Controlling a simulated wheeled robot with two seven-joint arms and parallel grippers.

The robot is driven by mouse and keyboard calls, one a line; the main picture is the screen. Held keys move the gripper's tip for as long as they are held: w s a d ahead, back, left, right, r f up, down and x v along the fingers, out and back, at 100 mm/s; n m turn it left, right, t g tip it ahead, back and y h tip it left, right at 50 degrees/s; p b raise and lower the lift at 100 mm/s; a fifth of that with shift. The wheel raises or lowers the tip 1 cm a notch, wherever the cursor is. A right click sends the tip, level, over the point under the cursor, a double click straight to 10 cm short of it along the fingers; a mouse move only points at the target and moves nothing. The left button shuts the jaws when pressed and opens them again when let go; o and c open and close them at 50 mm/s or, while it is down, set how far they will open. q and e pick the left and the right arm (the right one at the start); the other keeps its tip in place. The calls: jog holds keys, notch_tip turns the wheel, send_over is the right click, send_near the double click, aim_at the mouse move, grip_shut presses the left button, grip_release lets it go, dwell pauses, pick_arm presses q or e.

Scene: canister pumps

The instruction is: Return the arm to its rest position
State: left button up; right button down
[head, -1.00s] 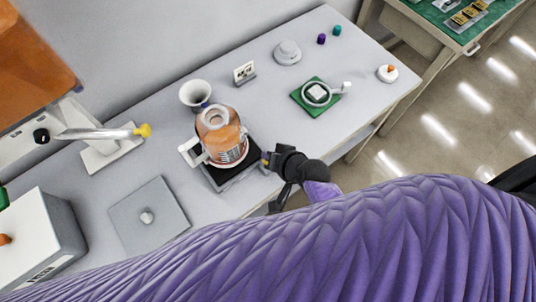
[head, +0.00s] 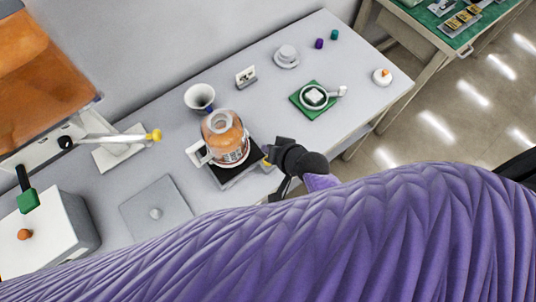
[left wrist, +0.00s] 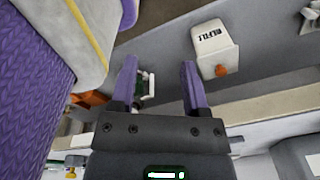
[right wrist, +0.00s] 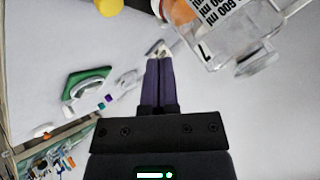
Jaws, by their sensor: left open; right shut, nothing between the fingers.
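My right arm, with its purple sleeve (head: 330,225), fills the lower part of the head view. Its gripper (head: 268,161) is beside the right side of a glass jug (head: 222,141) with orange contents, which stands on a dark square base (head: 236,178). In the right wrist view the right fingers (right wrist: 157,75) are closed together and empty, with the jug (right wrist: 240,35) close by at the upper right. Whether they touch it I cannot tell. My left gripper (left wrist: 160,85) is open and empty in the left wrist view. It does not show in the head view.
A white funnel-like cup (head: 199,97) stands behind the jug. A stand with a yellow-tipped lever (head: 153,135), a grey plate (head: 156,212) and a white-topped box (head: 35,235) are to the left. A green pad (head: 306,108) is to the right. The table's front edge is near my right gripper.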

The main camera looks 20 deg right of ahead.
pick_arm(q)
jog(key=shift+d+f, duration=0.1)
jog(key=shift+d, duration=0.35)
pick_arm(e)
jog(key=s+d+r+n+g+h, duration=0.2)
jog(key=s+d+r+n, duration=0.1)
jog(key=s+r, duration=0.35)
jog(key=s+d+r+n+g+h, duration=0.2)
jog(key=s+d+r+n+g, duration=0.1)
jog(key=s+r, duration=0.35)
notch_tip(320, 180, down, 26)
jog(key=s+f+g+b, duration=0.1)
jog(key=s+b, duration=0.1)
jog(key=b, duration=0.5)
pick_arm(q)
notch_tip(320, 180, down, 13)
jog(key=s+b, duration=0.1)
jog(key=b, duration=0.5)
jog(key=shift+a, duration=0.35)
pick_arm(e)
jog(key=s+d+f+g, duration=0.1)
jog(key=s+d+f, duration=0.1)
jog(key=s+f, duration=1.2)
jog(key=shift+d+f+g, duration=0.3)
jog(key=shift+d+f, duration=0.05)
jog(key=shift+f, duration=0.55)
